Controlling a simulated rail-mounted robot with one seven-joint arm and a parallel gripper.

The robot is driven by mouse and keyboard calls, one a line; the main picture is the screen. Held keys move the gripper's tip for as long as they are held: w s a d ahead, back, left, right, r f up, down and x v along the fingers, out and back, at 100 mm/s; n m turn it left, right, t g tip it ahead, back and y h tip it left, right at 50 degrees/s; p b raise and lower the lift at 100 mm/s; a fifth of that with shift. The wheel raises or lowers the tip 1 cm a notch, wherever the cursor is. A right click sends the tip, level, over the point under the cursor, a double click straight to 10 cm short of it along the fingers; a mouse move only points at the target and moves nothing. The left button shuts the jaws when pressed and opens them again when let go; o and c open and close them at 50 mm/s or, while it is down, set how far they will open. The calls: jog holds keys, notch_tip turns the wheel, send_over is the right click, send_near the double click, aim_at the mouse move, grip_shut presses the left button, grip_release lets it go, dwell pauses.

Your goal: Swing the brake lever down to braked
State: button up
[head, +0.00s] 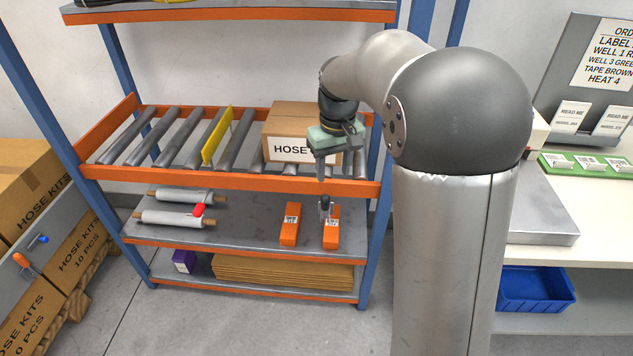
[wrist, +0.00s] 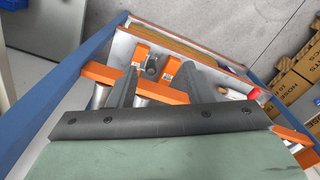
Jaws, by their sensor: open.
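No part is clearly marked as the brake lever. An orange-handled lever (head: 21,260) sits tilted on a grey panel at the far left, near a blue knob (head: 42,239). A small dark grey fitting (head: 324,207) shows below the rack's front rail, in front of an orange box; I cannot tell if it is a lever. It also shows between my fingers in the wrist view (wrist: 152,67). My gripper (head: 321,176) points down at the rack's front rail, open and empty. In the wrist view both fingers (wrist: 158,72) stand wide apart.
The rack's roller shelf holds a yellow plate (head: 217,136) and a hose carton (head: 290,130) close beside my gripper. Below are orange boxes (head: 289,225), white rolls (head: 173,218) with a red knob (head: 198,210), and flat cardboard (head: 282,272). A blue upright (head: 377,230) stands to the right.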

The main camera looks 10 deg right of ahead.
jog(key=n, duration=0.1)
send_over(326, 196)
notch_tip(326, 196, down, 4)
notch_tip(326, 196, down, 17)
jog(key=shift+a+f+b, duration=0.1)
jog(key=shift+b, duration=0.3)
grip_shut()
